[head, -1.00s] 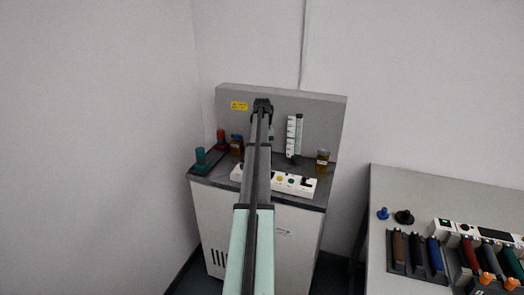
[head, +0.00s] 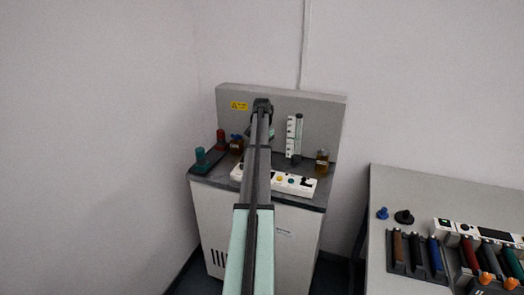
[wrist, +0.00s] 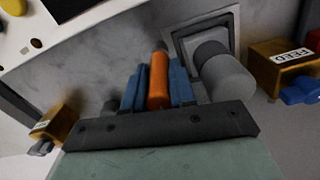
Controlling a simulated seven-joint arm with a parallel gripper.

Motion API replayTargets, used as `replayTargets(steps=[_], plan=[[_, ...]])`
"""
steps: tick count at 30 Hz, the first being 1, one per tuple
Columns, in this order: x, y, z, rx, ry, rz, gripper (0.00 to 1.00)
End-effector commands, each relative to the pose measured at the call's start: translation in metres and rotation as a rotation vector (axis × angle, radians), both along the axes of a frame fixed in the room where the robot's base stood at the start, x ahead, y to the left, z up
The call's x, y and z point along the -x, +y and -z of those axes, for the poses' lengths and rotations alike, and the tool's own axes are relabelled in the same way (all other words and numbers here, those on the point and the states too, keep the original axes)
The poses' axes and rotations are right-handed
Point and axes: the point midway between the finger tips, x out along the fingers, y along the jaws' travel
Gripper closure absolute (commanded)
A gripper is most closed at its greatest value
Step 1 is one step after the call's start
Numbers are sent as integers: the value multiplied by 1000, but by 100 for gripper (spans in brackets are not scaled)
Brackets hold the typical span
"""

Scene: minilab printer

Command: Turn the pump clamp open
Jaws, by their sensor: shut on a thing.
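In the wrist view, the blue fingers of my gripper (wrist: 157,82) stand on either side of an orange bar (wrist: 158,80), which looks like the pump clamp's lever, and are shut on it. A grey cylinder (wrist: 224,76) on a square grey mount (wrist: 205,32) is just right of the fingers, probably part of the pump. How the bar joins the pump is hidden. In the head view, my arm covers the clamp, and my fingers cannot be made out at the bench machine (head: 226,115).
An amber container labelled FEED (wrist: 281,65) with a blue fitting (wrist: 300,91) is right of the pump. Another amber container (wrist: 54,121) is at the left. In the head view, a white control strip (head: 295,184) lies along the machine's front. A side table (head: 400,180) holds several coloured cartridges.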

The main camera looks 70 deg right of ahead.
Motion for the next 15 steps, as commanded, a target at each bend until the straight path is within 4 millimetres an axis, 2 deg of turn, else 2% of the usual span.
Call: replayTargets(steps=[11,12,15], plan=[[0,-1,0,2,1,6,100],[0,-1,0,2,1,6,74],[0,-1,0,1,1,5,64]])
